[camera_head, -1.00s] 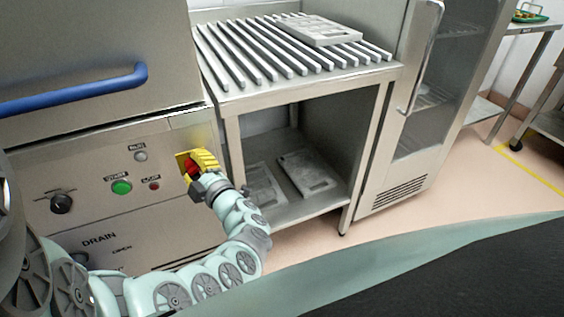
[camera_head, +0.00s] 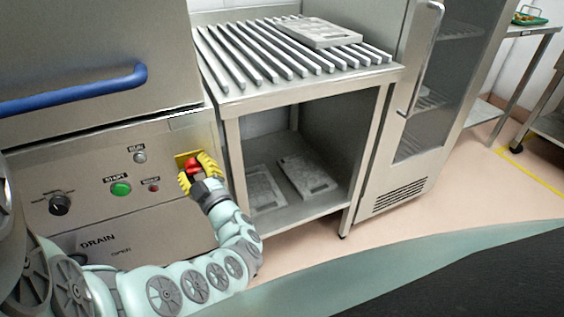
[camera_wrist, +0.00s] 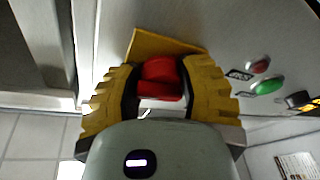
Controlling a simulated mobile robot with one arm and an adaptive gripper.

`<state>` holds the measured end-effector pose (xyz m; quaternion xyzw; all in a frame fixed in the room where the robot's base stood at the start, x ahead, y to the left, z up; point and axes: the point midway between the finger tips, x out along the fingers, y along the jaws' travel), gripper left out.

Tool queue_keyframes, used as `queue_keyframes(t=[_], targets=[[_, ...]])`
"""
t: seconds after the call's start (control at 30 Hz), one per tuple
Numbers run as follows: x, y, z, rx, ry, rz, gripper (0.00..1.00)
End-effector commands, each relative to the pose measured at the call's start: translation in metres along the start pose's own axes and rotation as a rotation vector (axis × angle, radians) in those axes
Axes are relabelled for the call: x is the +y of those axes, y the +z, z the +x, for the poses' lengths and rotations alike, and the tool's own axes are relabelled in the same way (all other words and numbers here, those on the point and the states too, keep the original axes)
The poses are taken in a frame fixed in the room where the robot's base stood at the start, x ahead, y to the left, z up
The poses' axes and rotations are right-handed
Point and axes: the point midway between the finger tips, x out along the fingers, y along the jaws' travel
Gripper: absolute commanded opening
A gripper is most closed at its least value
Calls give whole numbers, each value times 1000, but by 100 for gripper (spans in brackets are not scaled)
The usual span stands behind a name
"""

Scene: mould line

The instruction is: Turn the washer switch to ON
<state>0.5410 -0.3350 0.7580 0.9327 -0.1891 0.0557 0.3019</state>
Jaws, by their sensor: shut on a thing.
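The washer switch is a red rotary knob (camera_head: 193,165) on a yellow plate (camera_head: 186,156), at the right end of the washer's front panel. In the wrist view the red knob (camera_wrist: 160,78) sits between my yellow fingers, with the yellow plate (camera_wrist: 150,43) behind it. My gripper (camera_head: 198,176) is shut on the knob, with one finger on each side of it; it also shows in the wrist view (camera_wrist: 160,92). The knob's pointer and any ON marking are hidden or too small to read.
The panel (camera_head: 100,190) also carries a green button (camera_head: 121,189), a small red button (camera_head: 154,188), a lamp (camera_head: 140,157) and a black knob (camera_head: 60,204). A blue door handle (camera_head: 75,92) juts out above. A slatted steel table (camera_head: 232,101) stands to the right.

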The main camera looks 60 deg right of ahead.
Motion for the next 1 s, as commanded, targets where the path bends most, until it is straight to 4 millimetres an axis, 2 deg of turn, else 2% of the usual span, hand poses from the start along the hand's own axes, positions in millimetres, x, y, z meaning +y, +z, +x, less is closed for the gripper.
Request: queue_keyframes(t=[0.3,0.33,0.6,0.87,1.0], targets=[[2,-4,2,14,4,0,3],[2,-4,2,14,4,0,42],[1,-2,1,8,3,0,70],[1,-1,0,4,2,0,70],[1,0,-9,1,2,-1,70]])
